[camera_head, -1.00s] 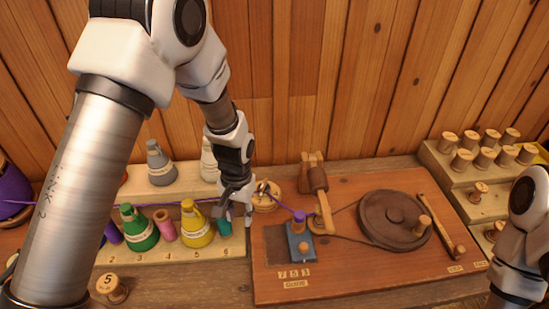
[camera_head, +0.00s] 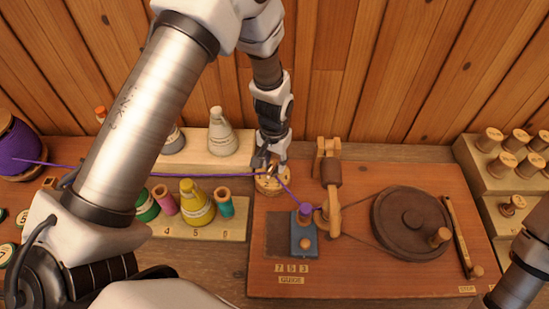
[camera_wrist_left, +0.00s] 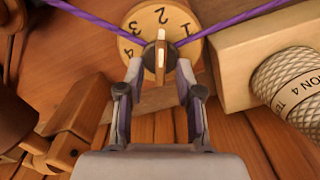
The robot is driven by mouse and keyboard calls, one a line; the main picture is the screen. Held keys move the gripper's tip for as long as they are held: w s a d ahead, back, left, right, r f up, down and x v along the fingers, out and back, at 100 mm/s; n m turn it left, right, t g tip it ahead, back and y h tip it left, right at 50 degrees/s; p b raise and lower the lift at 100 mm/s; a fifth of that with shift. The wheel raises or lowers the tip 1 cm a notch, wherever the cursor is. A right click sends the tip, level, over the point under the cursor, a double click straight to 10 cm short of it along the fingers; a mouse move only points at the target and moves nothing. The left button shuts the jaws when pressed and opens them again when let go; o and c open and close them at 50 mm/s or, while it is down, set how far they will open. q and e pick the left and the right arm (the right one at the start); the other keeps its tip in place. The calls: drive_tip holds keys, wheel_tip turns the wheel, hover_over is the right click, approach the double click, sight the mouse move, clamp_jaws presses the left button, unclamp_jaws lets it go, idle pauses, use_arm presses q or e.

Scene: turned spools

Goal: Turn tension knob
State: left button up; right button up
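The tension knob (camera_head: 271,184) is a round wooden dial at the left back edge of the brown board. In the left wrist view the dial (camera_wrist_left: 134,46) bears the numbers 1 to 4 and a narrow upright handle (camera_wrist_left: 160,52) with a pale stripe. My left gripper (camera_head: 268,168) reaches down onto it from above. A purple thread (camera_head: 230,174) passes across the dial. My right gripper is out of the frame; only part of that arm shows at lower right.
A blue block (camera_head: 303,236) with a purple-topped post, a brown wheel (camera_head: 411,222) and a wooden lever arm (camera_head: 331,180) stand on the board (camera_head: 360,275). A yellow cone (camera_head: 196,203) and teal spool (camera_head: 225,204) stand left. A grey-white cone (camera_head: 220,132) stands behind.

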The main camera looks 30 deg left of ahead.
use_arm(q)
drive_tip(key=shift+s+r, duration=0.15)
drive_tip(key=shift+s, duration=0.2)
clamp_jaws()
drive_tip(key=shift+m, duration=0.4)
drive_tip(key=m, duration=0.4)
drive_tip(key=shift+p, duration=0.35)
drive_tip(key=m, duration=0.5)
drive_tip(key=shift+d, duration=0.1)
drive_tip(key=shift+c, duration=0.3)
unclamp_jaws()
drive_tip(key=shift+o, duration=0.3)
drive_tip(key=shift+d, duration=0.2)
